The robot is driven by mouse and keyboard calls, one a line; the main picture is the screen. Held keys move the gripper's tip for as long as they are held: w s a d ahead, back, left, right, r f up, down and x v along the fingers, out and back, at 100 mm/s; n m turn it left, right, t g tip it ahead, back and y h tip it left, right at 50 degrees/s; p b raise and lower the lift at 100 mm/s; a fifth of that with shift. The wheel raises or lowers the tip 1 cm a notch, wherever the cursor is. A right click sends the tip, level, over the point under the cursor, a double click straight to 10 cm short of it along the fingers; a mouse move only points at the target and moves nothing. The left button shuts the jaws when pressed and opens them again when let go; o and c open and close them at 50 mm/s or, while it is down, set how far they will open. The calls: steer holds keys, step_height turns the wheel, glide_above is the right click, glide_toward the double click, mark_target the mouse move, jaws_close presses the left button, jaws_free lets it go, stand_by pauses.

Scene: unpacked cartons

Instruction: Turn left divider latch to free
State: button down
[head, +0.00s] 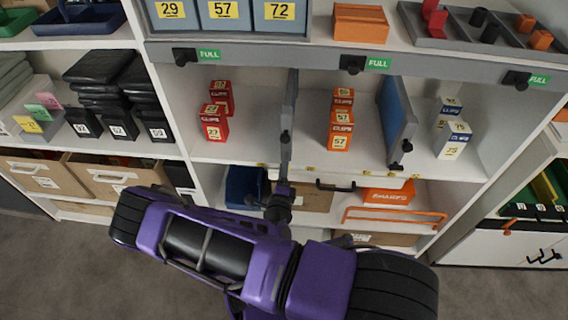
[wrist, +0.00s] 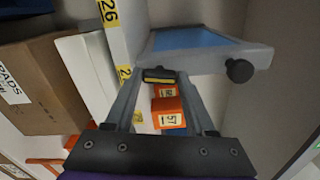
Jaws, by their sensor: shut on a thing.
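The left divider (head: 289,110) stands nearly edge-on in the middle shelf bay, with a dark knob (head: 285,137) on its front edge. In the wrist view the left divider (wrist: 200,48) shows a blue face, a grey edge and a black knob (wrist: 240,70). My gripper (head: 282,184) is at the bottom front of this divider, at the shelf edge. In the wrist view my gripper (wrist: 160,78) has its fingertips closed on a small dark latch (wrist: 158,75) with a yellow part. The latch is mostly hidden by the fingers in the head view.
Orange boxes (head: 340,130) stand right of the left divider, red boxes (head: 214,120) left of it. A second divider (head: 396,115) with a blue face stands further right. Below are a black handle (head: 335,186) and an orange rail (head: 395,216).

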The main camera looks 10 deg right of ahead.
steer(key=shift+n, duration=1.1)
steer(key=shift+c, duration=1.2)
jaws_free()
steer(key=v, duration=1.7)
steer(key=shift+s, duration=0.2)
